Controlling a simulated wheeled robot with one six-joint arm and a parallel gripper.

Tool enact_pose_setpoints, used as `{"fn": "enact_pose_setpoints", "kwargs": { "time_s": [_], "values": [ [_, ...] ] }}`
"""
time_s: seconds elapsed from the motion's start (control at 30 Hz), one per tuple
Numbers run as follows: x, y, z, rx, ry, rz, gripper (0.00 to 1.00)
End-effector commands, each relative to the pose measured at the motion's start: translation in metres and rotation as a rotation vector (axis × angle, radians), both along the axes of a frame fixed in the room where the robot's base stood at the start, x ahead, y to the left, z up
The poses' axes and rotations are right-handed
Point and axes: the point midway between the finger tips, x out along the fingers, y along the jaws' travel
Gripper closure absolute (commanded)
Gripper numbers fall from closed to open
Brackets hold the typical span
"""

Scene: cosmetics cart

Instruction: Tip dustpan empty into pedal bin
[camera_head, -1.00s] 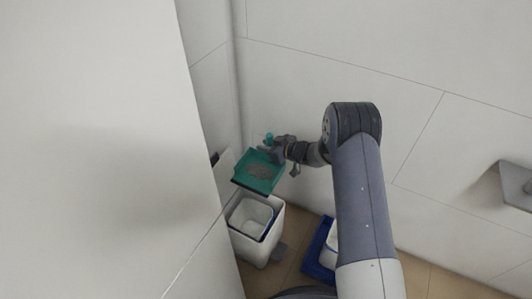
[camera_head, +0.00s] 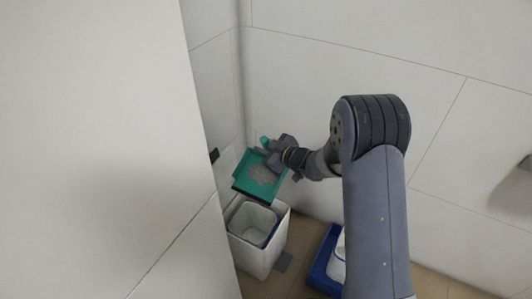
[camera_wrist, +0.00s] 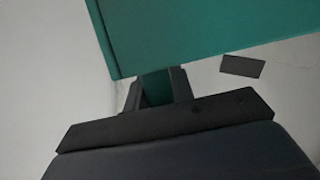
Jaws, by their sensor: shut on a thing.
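The green dustpan (camera_head: 258,187) is held above the back of the pedal bin, with a patch of grey-brown debris on its pan. Its dark front lip is tilted down toward the bin opening. My gripper (camera_head: 273,151) is shut on the dustpan's handle; the wrist view shows the green handle (camera_wrist: 157,88) between the fingers and the pan's underside or back beyond. The white pedal bin (camera_head: 270,258) stands open on the floor, with a pale inner bucket and a dark blue rim. Its inside looks empty as far as I can see.
A blue tray (camera_head: 318,272) with a white container (camera_head: 338,262) stands on the floor right of the bin, partly behind my arm. A large white panel (camera_head: 100,150) fills the left. White walls close in behind the bin. A grey fixture (camera_head: 525,175) juts out at right.

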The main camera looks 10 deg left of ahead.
Motion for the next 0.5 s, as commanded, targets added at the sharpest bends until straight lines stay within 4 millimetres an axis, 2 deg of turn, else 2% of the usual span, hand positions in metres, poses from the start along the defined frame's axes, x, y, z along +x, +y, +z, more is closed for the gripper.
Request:
{"fn": "enact_pose_setpoints", "kwargs": {
  "time_s": [0.03,0.5],
  "values": [
    [-0.002,0.001,-0.004,-0.006,-0.020,0.001,1.00],
    [-0.024,0.009,0.002,-0.063,-0.188,0.002,1.00]
  ]
}}
